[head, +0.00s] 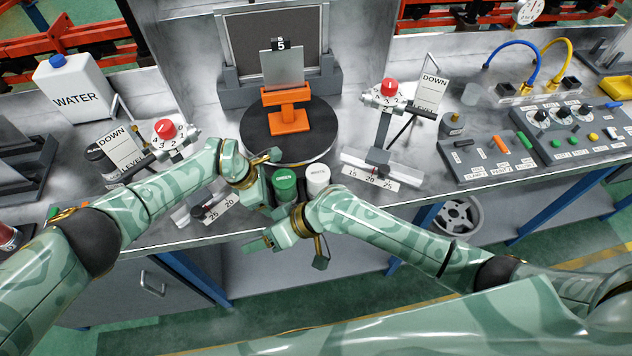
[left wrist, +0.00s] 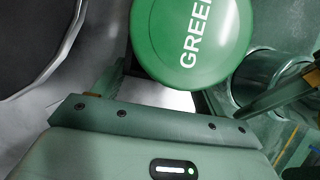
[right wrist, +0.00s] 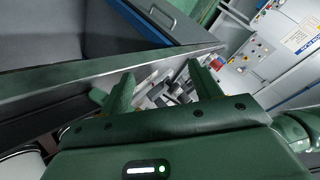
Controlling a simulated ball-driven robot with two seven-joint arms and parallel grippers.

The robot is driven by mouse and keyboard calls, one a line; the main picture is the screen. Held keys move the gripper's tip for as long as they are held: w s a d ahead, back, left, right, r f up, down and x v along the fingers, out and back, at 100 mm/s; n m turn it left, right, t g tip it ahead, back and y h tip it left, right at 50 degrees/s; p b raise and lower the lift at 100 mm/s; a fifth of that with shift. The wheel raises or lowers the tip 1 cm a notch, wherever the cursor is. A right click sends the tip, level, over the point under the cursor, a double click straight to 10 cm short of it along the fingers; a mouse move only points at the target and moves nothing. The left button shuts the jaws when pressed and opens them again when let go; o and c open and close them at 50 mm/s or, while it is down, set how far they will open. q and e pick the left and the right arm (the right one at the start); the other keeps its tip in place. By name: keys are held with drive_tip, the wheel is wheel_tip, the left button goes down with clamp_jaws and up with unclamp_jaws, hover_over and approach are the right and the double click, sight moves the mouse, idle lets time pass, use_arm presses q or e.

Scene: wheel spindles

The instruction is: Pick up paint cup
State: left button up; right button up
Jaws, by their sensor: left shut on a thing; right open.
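A green paint cup (head: 285,180) with a lid lettered GREEN stands upright at the front edge of the bench. A white-lidded cup (head: 317,176) stands just to its right. My left gripper (head: 268,186) is at the left side of the green cup and shut on it. In the left wrist view the green lid (left wrist: 190,40) fills the top middle, between the fingers; the cup's lower body is mostly hidden. My right gripper (head: 284,238) is open and empty, in front of and below the bench edge. Its two spread fingers show in the right wrist view (right wrist: 164,85).
A dark turntable (head: 262,148) with an orange stand (head: 287,113) is behind the cups. Red-knobbed spray stands (head: 166,130) (head: 388,88) flank it. A white water jug (head: 72,92) is at the left and control panels (head: 570,130) at the right.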

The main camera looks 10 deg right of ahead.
drive_tip(key=t+y, duration=0.1)
drive_tip(key=t, duration=0.1)
drive_tip(key=m+t+h, duration=0.5)
drive_tip(key=t+h, duration=0.3)
drive_tip(key=t, duration=0.6)
approach(314, 165)
drive_tip(key=shift+w+a+f, duration=0.25)
drive_tip(key=shift+w+f, duration=0.5)
drive_tip(key=shift+w, duration=0.2)
drive_tip(key=w, duration=0.6)
drive_tip(key=shift+w+a+r, duration=0.1)
drive_tip(key=shift+a, duration=0.25)
drive_tip(key=c, duration=0.9)
